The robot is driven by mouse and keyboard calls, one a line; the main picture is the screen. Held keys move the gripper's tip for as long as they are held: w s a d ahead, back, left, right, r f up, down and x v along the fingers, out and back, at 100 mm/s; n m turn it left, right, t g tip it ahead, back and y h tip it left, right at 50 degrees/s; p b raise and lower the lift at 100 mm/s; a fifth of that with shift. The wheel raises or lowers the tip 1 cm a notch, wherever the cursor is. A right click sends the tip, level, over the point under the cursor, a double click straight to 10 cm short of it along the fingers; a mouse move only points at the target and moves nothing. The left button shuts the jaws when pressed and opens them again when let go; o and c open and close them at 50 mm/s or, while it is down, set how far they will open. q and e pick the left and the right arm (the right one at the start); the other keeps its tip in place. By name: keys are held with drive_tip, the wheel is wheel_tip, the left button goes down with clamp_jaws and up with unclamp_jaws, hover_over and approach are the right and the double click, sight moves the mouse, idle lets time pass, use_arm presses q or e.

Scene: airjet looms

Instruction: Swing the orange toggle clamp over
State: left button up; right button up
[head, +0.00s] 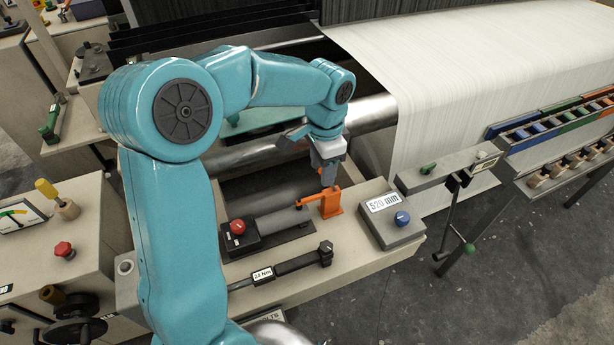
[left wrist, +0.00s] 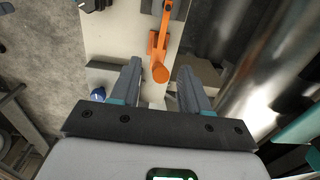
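The orange toggle clamp (head: 332,206) stands on the beige machine bed, its thin arm pointing left in the head view. My left gripper (head: 328,178) is just above the clamp, pointing down at it; in the head view its fingertips overlap the clamp's top. In the left wrist view the left gripper (left wrist: 160,72) has its two fingers spread apart. The orange clamp (left wrist: 161,45) shows there, with its rounded end (left wrist: 160,73) between the fingertips and a visible gap on either side. I cannot tell whether a finger touches it. My right gripper is not in view.
A grey box with a 520 mm display (head: 383,203) and blue knob stands right of the clamp. A red button box (head: 238,232) is left of it, and a torque wrench (head: 285,268) lies in front. Rollers (head: 245,155) and white cloth (head: 430,60) lie behind.

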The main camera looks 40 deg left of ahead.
use_arm(q)
drive_tip(key=shift+r, duration=0.1)
wheel_tip(320, 180, up, 7)
drive_tip(key=p, duration=0.6)
drive_tip(key=shift+w+r, duration=0.1)
wheel_tip(320, 180, up, 16)
idle(0.3)
